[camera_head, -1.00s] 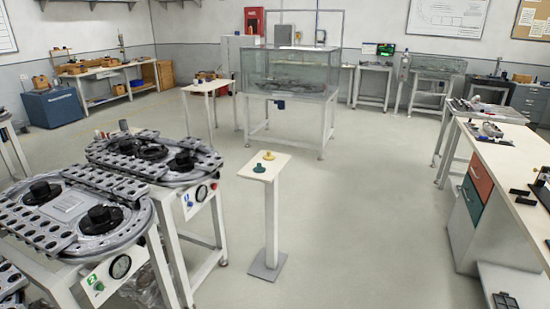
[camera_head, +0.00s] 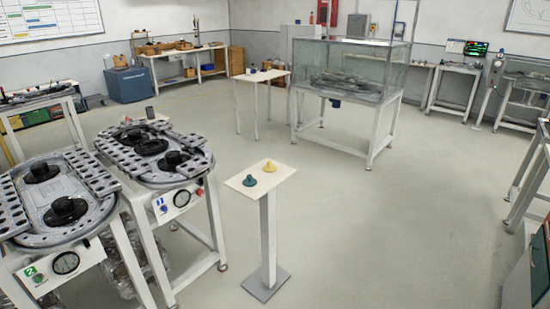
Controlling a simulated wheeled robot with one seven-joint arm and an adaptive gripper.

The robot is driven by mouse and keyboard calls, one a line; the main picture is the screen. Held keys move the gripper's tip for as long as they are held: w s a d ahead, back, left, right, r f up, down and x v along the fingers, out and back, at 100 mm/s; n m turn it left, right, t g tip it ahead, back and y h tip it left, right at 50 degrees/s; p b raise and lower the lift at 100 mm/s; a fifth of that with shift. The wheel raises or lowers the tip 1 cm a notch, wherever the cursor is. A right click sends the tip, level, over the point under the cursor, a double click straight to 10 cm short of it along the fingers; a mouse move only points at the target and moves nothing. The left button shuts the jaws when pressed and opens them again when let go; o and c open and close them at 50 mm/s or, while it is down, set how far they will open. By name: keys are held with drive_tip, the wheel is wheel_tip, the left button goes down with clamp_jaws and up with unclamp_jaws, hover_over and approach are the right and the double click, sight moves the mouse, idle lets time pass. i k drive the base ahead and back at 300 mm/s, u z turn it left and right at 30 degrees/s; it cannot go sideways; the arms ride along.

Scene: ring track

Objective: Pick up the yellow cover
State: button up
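The yellow cover (camera_head: 269,166) is a small knobbed piece standing on the pale top of a narrow pedestal (camera_head: 278,179) near the middle of the head view. A dark green cover (camera_head: 249,180) of similar shape stands beside it, nearer and slightly left, apart from it. Nothing covers the yellow cover. My gripper is not in this view.
Ring-track tables (camera_head: 150,150) stand close to the pedestal's left. A glass-walled tank on a frame (camera_head: 350,75) and a small white table (camera_head: 262,77) stand behind. A workbench (camera_head: 541,260) is at the right edge. The floor (camera_head: 400,220) right of the pedestal is clear.

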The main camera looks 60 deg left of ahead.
sight(269, 167)
drive_tip(key=u, duration=0.5)
drive_tip(key=i, duration=1.35)
drive_tip(key=u, duration=1.75)
drive_tip(key=i, duration=0.75)
drive_tip(key=u, duration=0.85)
